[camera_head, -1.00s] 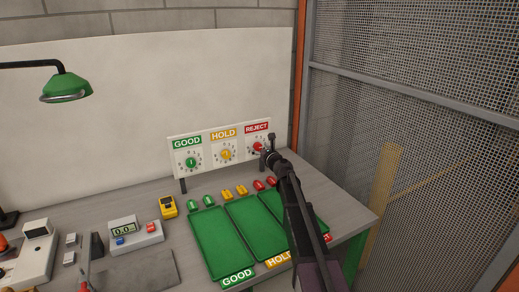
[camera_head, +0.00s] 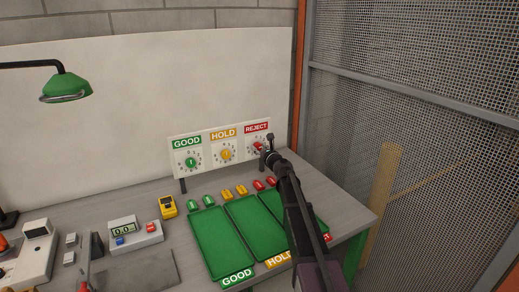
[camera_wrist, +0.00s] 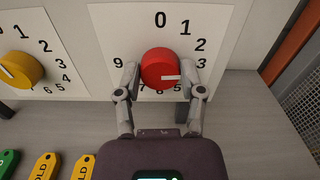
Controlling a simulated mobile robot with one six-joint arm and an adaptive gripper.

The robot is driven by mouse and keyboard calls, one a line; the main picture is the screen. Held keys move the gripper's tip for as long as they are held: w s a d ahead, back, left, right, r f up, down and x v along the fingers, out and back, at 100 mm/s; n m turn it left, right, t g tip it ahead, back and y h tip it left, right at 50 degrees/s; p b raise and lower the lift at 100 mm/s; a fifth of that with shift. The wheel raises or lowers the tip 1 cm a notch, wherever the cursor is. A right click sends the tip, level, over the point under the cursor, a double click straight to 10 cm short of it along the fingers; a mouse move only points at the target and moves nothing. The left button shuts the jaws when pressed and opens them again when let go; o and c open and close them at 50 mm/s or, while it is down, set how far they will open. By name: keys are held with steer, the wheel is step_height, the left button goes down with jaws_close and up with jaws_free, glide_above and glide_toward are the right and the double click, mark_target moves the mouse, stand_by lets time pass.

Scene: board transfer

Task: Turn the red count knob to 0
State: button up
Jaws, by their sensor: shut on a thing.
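The red count knob (camera_wrist: 158,68) sits on the white REJECT dial (camera_wrist: 115,40), which has black numbers around it and 0 at the top. The knob's white mark points right and slightly down, just below the 3 in the wrist view. My gripper (camera_wrist: 160,80) has one finger on each side of the knob and is shut on it. The 4 is hidden behind the right finger. In the head view, the red knob (camera_head: 258,147) shows only in part beside my gripper (camera_head: 265,152).
The yellow HOLD knob (camera_wrist: 20,69) is left of the red one, and the green GOOD knob (camera_head: 191,162) is farther left. Several coloured tags lie on the bench below the panel, before green trays (camera_head: 216,263). A wire mesh fence (camera_head: 420,130) stands at the right.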

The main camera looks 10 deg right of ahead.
steer(key=n, duration=0.4)
steer(key=shift+w+a, duration=0.1)
steer(key=n, duration=0.4)
steer(key=shift+n, duration=0.4)
steer(key=n, duration=0.4)
steer(key=shift+f, duration=0.1)
steer(key=shift+a+n, duration=0.1)
steer(key=shift+n, duration=2.1)
steer(key=o, duration=1.2)
steer(key=shift+f, duration=0.1)
steer(key=shift+c, duration=0.2)
steer(key=shift+s, duration=0.2)
steer(key=v, duration=1.1)
steer(key=shift+s, duration=0.35)
